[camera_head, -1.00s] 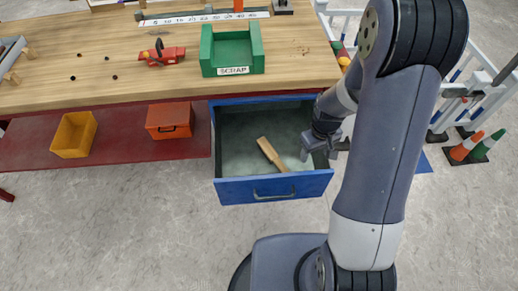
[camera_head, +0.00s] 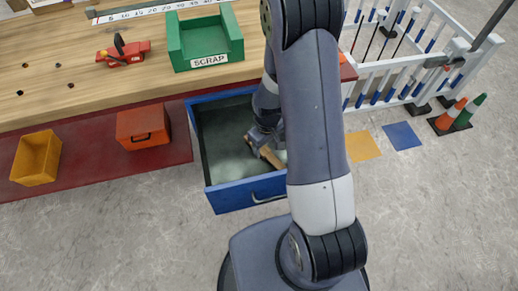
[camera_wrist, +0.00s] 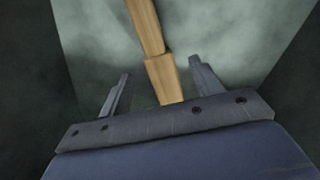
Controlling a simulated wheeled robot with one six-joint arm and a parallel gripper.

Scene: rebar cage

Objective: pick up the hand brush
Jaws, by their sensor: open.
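The hand brush (camera_head: 268,154) lies in the open blue drawer (camera_head: 241,194), and its wooden body shows tan in the head view. In the wrist view the brush (camera_wrist: 153,55) runs from the top edge down between my two fingers. My gripper (camera_wrist: 158,90) is open, with one finger on each side of the brush and visible gaps to it. In the head view my gripper (camera_head: 264,141) is down inside the drawer at the brush, partly hidden by my arm. The brush's lower end is hidden behind my gripper's body in the wrist view.
The drawer sits under a wooden workbench (camera_head: 110,85) holding a green scrap bin (camera_head: 207,47) and a red tool (camera_head: 123,54). An orange box (camera_head: 143,128) and a yellow bin (camera_head: 36,159) stand on the red lower shelf. White fencing (camera_head: 400,65) and cones (camera_head: 460,113) stand right.

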